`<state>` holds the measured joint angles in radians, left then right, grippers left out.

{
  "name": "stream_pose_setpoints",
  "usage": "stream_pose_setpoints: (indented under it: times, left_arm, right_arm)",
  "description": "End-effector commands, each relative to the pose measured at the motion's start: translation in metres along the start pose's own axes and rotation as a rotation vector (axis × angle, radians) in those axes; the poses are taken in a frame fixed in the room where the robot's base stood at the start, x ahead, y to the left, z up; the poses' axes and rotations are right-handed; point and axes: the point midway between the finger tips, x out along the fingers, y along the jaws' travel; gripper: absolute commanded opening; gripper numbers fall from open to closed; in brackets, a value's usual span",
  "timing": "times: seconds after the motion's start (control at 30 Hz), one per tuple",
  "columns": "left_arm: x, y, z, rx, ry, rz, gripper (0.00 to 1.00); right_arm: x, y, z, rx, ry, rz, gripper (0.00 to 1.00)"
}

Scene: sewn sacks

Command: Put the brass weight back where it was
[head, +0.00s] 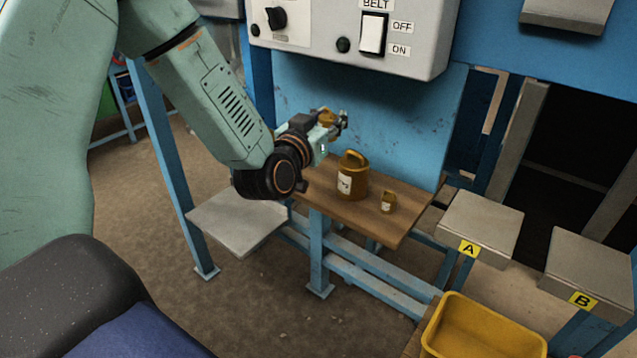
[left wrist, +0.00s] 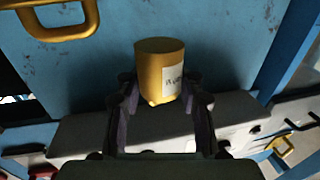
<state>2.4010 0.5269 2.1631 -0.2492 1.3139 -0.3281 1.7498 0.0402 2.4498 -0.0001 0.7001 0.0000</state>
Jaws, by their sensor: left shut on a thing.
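My left gripper (head: 335,124) is shut on a brass weight (head: 326,117), seen small and partly hidden in the head view. In the left wrist view this weight (left wrist: 160,72) is a yellow-brown cylinder with a white label, between the two dark fingers (left wrist: 160,100). The gripper is above the back left of a wooden shelf (head: 400,222), in front of a blue panel. A larger brass weight (head: 352,178) with a loop handle and a white label stands upright on the shelf. A small brass weight (head: 388,204) stands to its right. My right gripper is out of view.
A grey control box (head: 345,35) with a switch hangs above the shelf. Grey platforms marked A (head: 480,225) and B (head: 590,272) stand to the right, with a yellow bin (head: 480,325) in front. A bare grey plate (head: 238,222) is at the left.

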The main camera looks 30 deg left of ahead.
Motion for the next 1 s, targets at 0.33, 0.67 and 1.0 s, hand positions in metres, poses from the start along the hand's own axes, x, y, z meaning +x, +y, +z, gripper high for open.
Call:
stream_pose_setpoints:
  times: [0.33, 0.67, 1.0]
  left_arm:
    - [0.008, -0.024, 0.043, 0.002, 0.0, -0.091, 0.0]
    - [0.007, -0.024, 0.075, 0.001, 0.004, -0.092, 0.0]
    - [0.007, -0.024, 0.111, 0.001, 0.004, -0.091, 0.0]
  right_arm:
    - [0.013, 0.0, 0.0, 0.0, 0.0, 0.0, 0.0]
    - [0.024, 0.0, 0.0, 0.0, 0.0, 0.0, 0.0]
    - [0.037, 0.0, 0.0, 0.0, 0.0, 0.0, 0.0]
